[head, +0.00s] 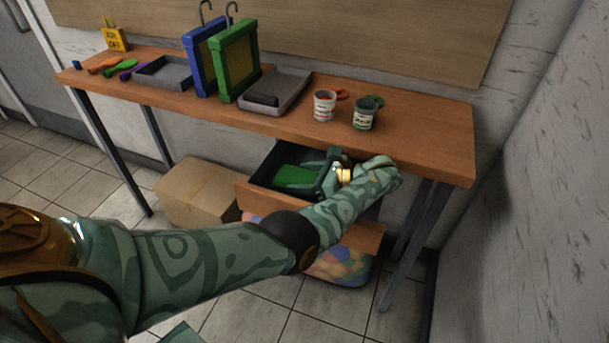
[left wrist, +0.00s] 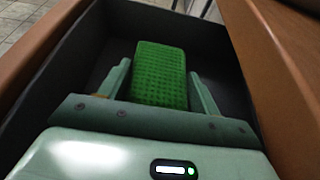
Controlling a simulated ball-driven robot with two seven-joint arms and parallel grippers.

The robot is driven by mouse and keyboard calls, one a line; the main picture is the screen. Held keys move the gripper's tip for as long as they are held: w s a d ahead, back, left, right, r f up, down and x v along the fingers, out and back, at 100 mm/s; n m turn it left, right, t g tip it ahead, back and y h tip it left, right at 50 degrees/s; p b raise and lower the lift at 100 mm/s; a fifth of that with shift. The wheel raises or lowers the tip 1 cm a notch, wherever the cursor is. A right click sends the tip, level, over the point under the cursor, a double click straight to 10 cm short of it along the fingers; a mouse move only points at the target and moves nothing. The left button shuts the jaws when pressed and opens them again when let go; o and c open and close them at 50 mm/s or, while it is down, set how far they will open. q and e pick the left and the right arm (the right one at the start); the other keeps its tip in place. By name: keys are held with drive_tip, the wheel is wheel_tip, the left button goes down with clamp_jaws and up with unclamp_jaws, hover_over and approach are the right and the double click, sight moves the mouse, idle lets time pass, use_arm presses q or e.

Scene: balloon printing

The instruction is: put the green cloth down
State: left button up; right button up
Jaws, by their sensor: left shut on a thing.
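The green cloth (head: 295,176) is a flat, textured green rectangle inside the open dark drawer (head: 262,172) under the table. It also shows in the left wrist view (left wrist: 160,70), between the two fingers. My left gripper (head: 326,178) reaches into the drawer from its right side and is shut on the cloth. In the left wrist view my left gripper (left wrist: 161,84) has a finger along each side of the cloth. I cannot tell whether the cloth touches the drawer floor. My right gripper is not in view.
The drawer's wooden front (head: 262,205) and the wooden tabletop (head: 420,135) edge lie close to my arm. Paint pots (head: 364,115), framed screens (head: 237,60) and trays (head: 275,92) stand on the table. A cardboard box (head: 197,190) and a bin of colourful balloons (head: 340,265) sit below.

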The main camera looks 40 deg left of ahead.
use_arm(q)
drive_tip(key=o, duration=1)
drive_tip(key=shift+r, duration=0.35)
drive_tip(key=b+v, duration=0.2)
drive_tip(key=v, duration=0.9)
drive_tip(key=shift+w+d, duration=0.1)
drive_tip(key=shift+d+r, duration=0.4)
